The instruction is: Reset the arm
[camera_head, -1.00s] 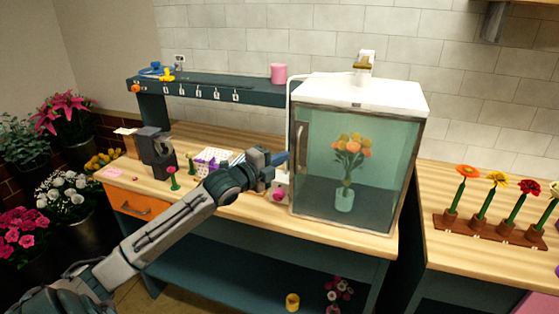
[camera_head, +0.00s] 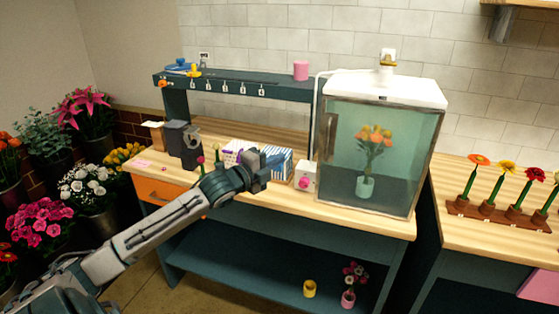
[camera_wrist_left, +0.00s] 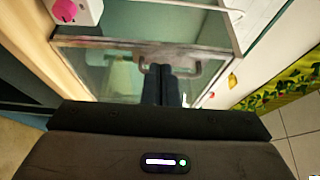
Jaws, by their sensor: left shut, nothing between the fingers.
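My left arm comes in from the lower left in the head view. Its gripper (camera_head: 277,160) is in front of the wooden workbench (camera_head: 374,222), left of the glass cabinet. In the left wrist view the two dark fingers (camera_wrist_left: 161,88) are together and hold nothing. The cabinet's handle shows just beyond the fingertips there; I cannot tell whether they touch. The glass cabinet (camera_head: 416,160) is shut, with a vase of orange flowers (camera_head: 366,160) inside. My right gripper is not in view.
A white box with a pink knob (camera_head: 305,178) stands left of the cabinet. A striped box (camera_head: 285,164) is behind my gripper. A rack of single flowers (camera_head: 498,216) stands on the right bench. A yellow pot (camera_head: 309,288) is on the lower shelf. Flower buckets fill the far left.

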